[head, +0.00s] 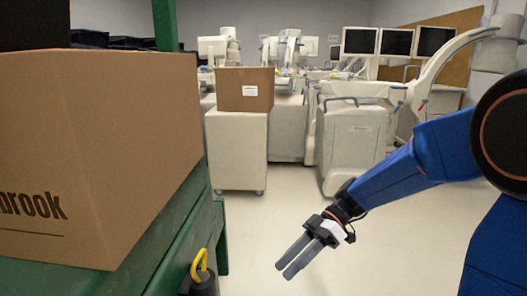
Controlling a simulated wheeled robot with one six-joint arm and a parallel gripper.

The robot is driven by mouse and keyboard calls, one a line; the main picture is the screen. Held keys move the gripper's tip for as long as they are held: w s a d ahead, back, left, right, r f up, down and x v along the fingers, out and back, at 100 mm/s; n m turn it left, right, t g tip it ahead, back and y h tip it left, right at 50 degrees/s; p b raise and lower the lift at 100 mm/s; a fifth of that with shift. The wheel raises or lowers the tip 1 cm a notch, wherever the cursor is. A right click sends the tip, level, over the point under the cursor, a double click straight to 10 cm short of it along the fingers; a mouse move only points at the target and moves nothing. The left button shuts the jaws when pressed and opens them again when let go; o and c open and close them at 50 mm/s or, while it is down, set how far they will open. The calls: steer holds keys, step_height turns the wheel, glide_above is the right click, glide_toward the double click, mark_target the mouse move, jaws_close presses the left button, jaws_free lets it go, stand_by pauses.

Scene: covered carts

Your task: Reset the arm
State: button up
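My blue arm (400,172) reaches in from the right edge of the head view, bent at a dark joint. It slopes down and to the left toward the middle. My gripper (287,272) hangs at its end over the pale floor, its two grey fingers pointing down and left. A narrow gap shows between the fingers, and nothing is seen between them. The gripper touches nothing that I can see.
A large cardboard box (95,150) sits on a green cart (190,245) at the left. A yellow hook (200,264) is beside the cart. A smaller box (245,89) rests on a pale covered cart (236,150). Pale medical machines (355,135) fill the back. Floor (360,262) around the gripper is clear.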

steer(key=s+d+r+m+t+h, duration=0.1)
steer(key=s+d+m+t+h, duration=0.4)
steer(key=d+m, duration=0.4)
steer(key=s+d+m+t+h, duration=0.5)
steer(key=s+d+m, duration=0.3)
steer(key=d, duration=0.5)
steer(key=shift+s+d+r+m+t, duration=0.15)
steer(key=shift+s+r+m+t, duration=0.15)
steer(key=shift+m+t, duration=0.35)
